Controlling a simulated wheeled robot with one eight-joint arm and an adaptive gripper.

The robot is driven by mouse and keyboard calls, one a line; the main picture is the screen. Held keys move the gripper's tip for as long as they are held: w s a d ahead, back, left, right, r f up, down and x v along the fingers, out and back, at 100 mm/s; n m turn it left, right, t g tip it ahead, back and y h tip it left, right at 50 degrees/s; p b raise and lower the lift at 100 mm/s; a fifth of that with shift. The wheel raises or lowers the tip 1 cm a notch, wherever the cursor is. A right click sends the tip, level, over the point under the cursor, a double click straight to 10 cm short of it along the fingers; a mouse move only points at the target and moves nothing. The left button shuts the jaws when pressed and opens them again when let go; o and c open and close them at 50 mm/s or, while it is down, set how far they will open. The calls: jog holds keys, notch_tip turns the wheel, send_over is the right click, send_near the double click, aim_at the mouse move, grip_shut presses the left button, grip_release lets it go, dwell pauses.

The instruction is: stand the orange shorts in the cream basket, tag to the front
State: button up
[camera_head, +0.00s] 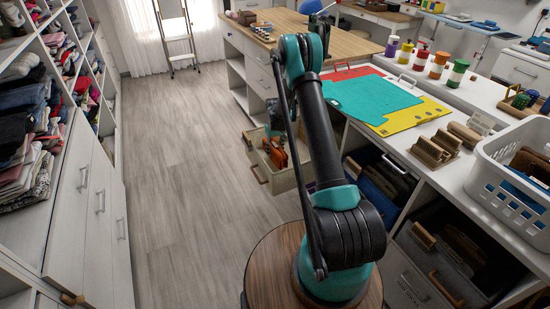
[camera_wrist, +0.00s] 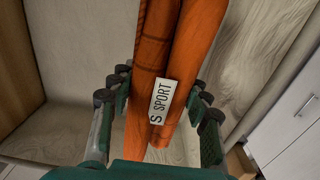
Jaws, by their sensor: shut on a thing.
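My gripper (camera_wrist: 158,95) is shut on the shorts, with a dark green finger on each side. In the head view the orange shorts (camera_head: 276,154) show at the opening of the cream basket (camera_head: 286,181), beside the worktop unit. Pale walls surround the shorts in the wrist view. Whether their lower end touches the basket floor cannot be told. My arm hides part of the basket's right side.
Shelves of folded clothes (camera_head: 28,150) line the left. A white laundry basket (camera_head: 513,185) stands on the right counter, with coloured folders (camera_head: 375,100) farther along. Dark baskets sit in cubbies below. The grey floor (camera_head: 185,190) is clear.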

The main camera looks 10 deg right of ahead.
jog(key=shift+f, duration=2.4)
jog(key=shift+f, duration=0.15)
jog(key=o, duration=1.3)
